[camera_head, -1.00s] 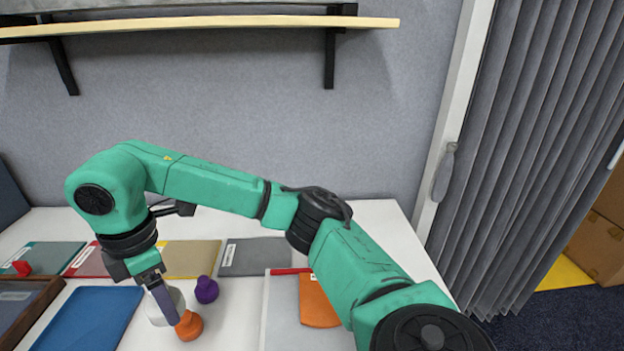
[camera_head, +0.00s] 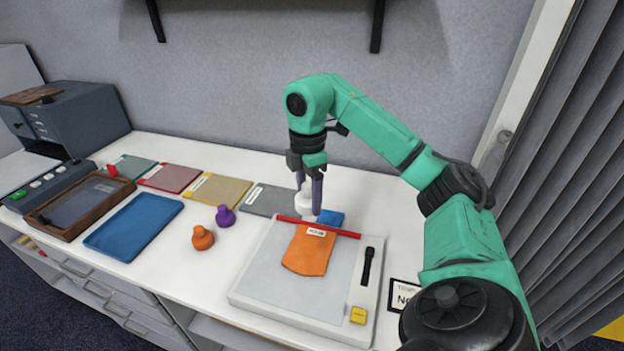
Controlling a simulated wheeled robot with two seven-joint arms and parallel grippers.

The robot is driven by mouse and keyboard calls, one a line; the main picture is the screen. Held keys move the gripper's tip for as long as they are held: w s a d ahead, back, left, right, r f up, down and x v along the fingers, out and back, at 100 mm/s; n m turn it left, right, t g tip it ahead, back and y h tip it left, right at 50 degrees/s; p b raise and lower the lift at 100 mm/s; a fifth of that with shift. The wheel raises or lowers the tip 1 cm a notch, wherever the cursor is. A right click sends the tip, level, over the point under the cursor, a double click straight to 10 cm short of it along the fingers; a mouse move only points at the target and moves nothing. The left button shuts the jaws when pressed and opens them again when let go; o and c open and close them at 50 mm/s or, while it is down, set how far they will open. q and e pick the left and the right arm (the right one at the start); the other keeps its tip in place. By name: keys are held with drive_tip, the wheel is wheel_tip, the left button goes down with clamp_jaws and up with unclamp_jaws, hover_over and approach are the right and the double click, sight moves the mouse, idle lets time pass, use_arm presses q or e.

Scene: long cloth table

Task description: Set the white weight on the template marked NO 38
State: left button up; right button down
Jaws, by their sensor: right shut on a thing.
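My right gripper (camera_head: 310,196) is shut on the white weight (camera_head: 305,206), which it holds upright at the back edge of the pale board. The weight is just behind the red bar (camera_head: 317,227); whether it touches anything below is hard to tell. An orange template (camera_head: 308,254) lies on the board with its top under the bar. It has a small white label (camera_head: 316,232), too small to read. A blue template (camera_head: 330,217) shows partly behind the bar, beside the weight. A card (camera_head: 405,294) at the right begins "NO"; my arm hides the rest. My left gripper is out of view.
The pale board (camera_head: 250,283) carries a black tool (camera_head: 367,266) and a yellow square (camera_head: 358,315). Orange (camera_head: 202,238) and purple (camera_head: 225,216) weights stand left of it. Blue tray (camera_head: 134,226), wooden-framed box (camera_head: 80,204) and coloured sheets (camera_head: 220,190) fill the left.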

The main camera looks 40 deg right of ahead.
drive_tip(key=b, duration=0.1)
approach(310, 249)
wheel_tip(310, 249, down, 6)
drive_tip(key=shift+w+r+p, duration=0.1)
drive_tip(key=shift+r+p, duration=0.15)
drive_tip(key=shift+p, duration=0.6)
drive_tip(key=shift+d+f, duration=0.1)
drive_tip(key=shift+f, duration=0.1)
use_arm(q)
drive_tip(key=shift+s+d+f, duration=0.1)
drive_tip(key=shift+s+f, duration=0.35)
use_arm(e)
drive_tip(key=shift+f, duration=0.15)
unclamp_jaws()
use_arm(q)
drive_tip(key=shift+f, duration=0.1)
